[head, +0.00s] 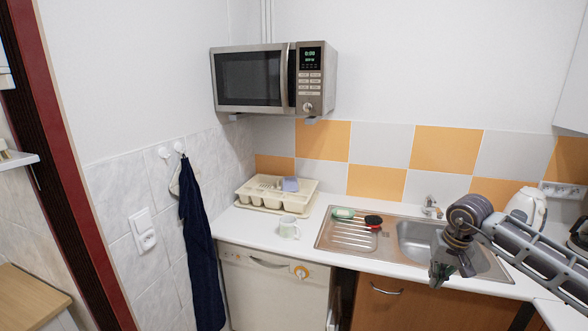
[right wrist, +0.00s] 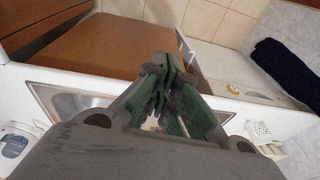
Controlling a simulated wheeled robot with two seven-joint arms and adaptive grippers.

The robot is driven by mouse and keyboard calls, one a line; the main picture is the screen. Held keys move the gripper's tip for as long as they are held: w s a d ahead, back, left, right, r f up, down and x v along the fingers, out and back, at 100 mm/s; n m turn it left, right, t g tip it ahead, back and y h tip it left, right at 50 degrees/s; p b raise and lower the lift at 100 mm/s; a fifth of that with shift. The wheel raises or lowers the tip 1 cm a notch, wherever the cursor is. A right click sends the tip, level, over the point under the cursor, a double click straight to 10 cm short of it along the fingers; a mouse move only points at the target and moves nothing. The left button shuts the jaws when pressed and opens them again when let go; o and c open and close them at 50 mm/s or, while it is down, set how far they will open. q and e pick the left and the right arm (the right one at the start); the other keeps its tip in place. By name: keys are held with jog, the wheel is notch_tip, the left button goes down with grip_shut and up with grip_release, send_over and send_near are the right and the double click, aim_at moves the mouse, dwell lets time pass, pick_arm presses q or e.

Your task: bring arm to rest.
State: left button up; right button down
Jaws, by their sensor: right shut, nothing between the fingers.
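My right gripper (head: 441,274) hangs in front of the sink at the right of the head view, its arm coming in from the right edge. In the right wrist view its fingers (right wrist: 160,75) are closed together with nothing between them. The gripper points downward and hides part of the sink's right side and front edge. My left gripper is in neither view.
A microwave (head: 262,80) hangs above. A dark blue towel (head: 200,240) hangs left of the dishwasher (head: 270,288).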

jog(key=w+a+f+m+t+y, duration=0.1)
jog(key=w+a+f+m+y, duration=0.2)
jog(key=a+f+m+y, duration=0.4)
jog(key=w+a+f+m+t+y, duration=0.1)
jog(key=w+a+f+m+y, duration=0.3)
jog(key=a+f+m, duration=0.45)
jog(key=s+d+f+m+t+h, duration=0.15)
jog(key=f+m+t, duration=0.25)
jog(key=f+m, duration=0.7)
jog(key=d+f+m+t+h, duration=0.15)
jog(key=f+m+t, duration=0.25)
jog(key=f+m, duration=0.65)
jog(key=s+d+f+m+g+h, duration=0.2)
jog(key=s+d+f+m+h, duration=0.1)
jog(key=s+f+m, duration=0.7)
jog(key=s+d+f+m+g+h, duration=0.1)
jog(key=s+d+f+m+h, duration=0.25)
jog(key=s+f+m, duration=0.65)
jog(key=s+a+f+m+g, duration=0.2)
jog(key=s+f, duration=0.3)
jog(key=s, duration=0.6)
jog(key=s+a+f+m+g+h, duration=0.1)
jog(key=s+f, duration=0.4)
jog(key=s, duration=0.7)
jog(key=s+a+f+m+g, duration=0.3)
jog(key=s+f+m+g, duration=0.2)
jog(key=s, duration=0.7)
jog(key=shift+s+f+m, duration=0.15)
jog(key=shift+f+m, duration=0.15)
jog(key=shift+h, duration=0.25)
